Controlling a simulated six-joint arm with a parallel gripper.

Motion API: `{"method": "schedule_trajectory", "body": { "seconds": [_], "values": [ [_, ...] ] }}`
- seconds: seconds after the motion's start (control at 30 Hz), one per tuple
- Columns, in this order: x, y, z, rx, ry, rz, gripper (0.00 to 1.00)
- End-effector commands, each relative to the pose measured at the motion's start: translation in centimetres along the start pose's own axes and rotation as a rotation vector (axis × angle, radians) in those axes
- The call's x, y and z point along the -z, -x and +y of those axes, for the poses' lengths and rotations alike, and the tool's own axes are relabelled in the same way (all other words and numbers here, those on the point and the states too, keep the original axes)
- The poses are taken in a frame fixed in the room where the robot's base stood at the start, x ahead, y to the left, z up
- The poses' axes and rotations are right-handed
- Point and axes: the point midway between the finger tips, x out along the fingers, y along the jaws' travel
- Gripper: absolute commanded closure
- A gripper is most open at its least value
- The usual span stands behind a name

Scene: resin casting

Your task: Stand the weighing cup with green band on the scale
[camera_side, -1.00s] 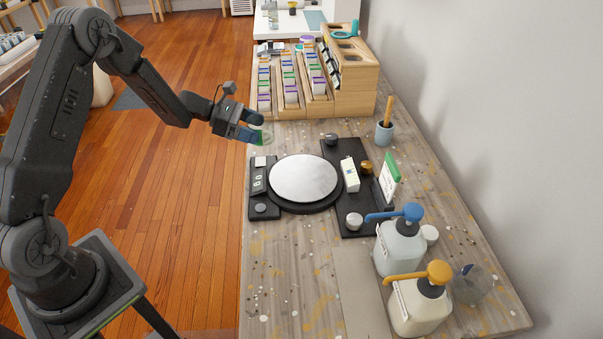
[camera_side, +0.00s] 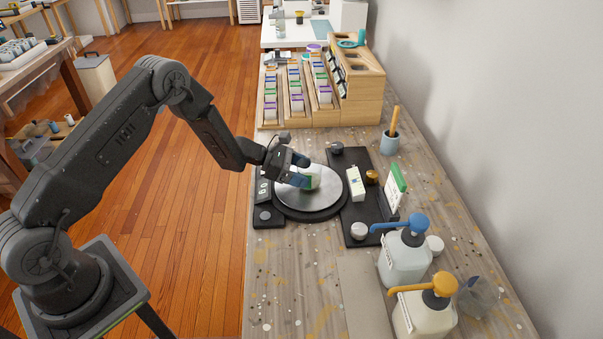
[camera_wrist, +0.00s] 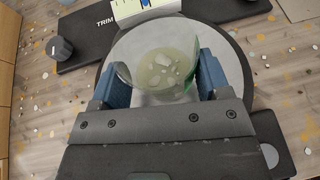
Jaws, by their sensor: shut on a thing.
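The weighing cup with green band (camera_side: 311,179) is clear, with the band showing beside my fingers in the side view. My gripper (camera_side: 301,171) is shut on it, with one blue finger on each side. In the wrist view the cup (camera_wrist: 160,70) looks see-through, with pale blotches showing in or through it. The scale (camera_side: 310,213) is black with a round pale pan (camera_side: 322,197). The cup is over the pan, roughly upright; I cannot tell whether its base touches the pan.
Pump bottles (camera_side: 404,258) stand at front right. A wooden rack (camera_side: 356,98) and a brush pot (camera_side: 390,142) stand behind. The bench front left is clear.

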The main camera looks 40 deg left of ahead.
Motion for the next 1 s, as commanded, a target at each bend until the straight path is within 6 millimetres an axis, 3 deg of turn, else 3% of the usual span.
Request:
{"method": "schedule_trajectory", "body": {
  "seconds": [0.47,0.5,0.73,1.0],
  "values": [
    [0.96,-0.40,0.00,0.000,-0.001,-0.001,0.57],
    [0.94,-0.40,0.01,0.000,-0.001,-0.001,0.27],
    [0.93,-0.39,0.01,0.000,-0.001,-0.001,0.05],
    [0.80,-0.33,0.01,0.000,-0.001,-0.001,0.04]
  ]
}}
